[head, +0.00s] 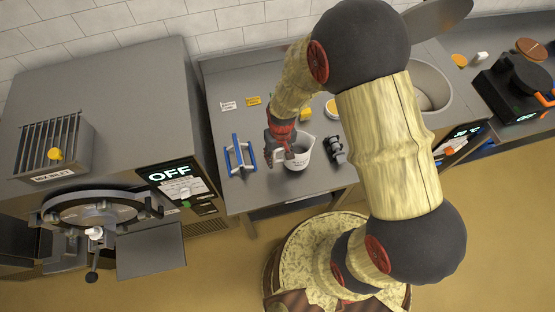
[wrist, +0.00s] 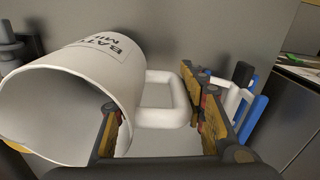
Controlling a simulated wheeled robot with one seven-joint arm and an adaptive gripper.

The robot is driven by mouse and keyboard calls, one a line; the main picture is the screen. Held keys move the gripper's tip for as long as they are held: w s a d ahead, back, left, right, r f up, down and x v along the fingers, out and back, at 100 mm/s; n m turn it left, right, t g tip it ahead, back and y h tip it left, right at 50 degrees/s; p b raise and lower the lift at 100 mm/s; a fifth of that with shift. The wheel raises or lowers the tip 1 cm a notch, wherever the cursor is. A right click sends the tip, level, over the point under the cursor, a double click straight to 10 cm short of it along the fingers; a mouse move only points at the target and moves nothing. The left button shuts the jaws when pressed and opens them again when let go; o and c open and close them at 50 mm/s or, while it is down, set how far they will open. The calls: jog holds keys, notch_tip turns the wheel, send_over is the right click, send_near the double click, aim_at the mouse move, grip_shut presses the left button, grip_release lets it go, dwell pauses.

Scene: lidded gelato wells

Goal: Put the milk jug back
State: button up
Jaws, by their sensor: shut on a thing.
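The milk jug (head: 299,158) is white with an open top and a printed label. In the head view it is at the middle of the steel counter. In the wrist view the jug (wrist: 85,95) fills the left side, its mouth facing the camera. My gripper (head: 284,153) is at the jug's left side, on its handle. In the wrist view the white loop handle (wrist: 165,100) lies between the fingers of my gripper (wrist: 162,120). Whether the jug's base touches the counter cannot be told.
A blue-and-white handled item (head: 240,155) lies left of the jug, and a dark fitting (head: 336,149) is close on its right. Small labels (head: 229,105) lie behind. The machine with the OFF display (head: 170,173) stands left. A sink (head: 430,88) is at right.

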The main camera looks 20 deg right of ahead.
jog(key=shift+w+a+f, duration=0.1)
jog(key=shift+w+f, duration=0.05)
jog(key=shift+f, duration=1.65)
jog(key=shift+f, duration=0.15)
jog(key=o, duration=1.4)
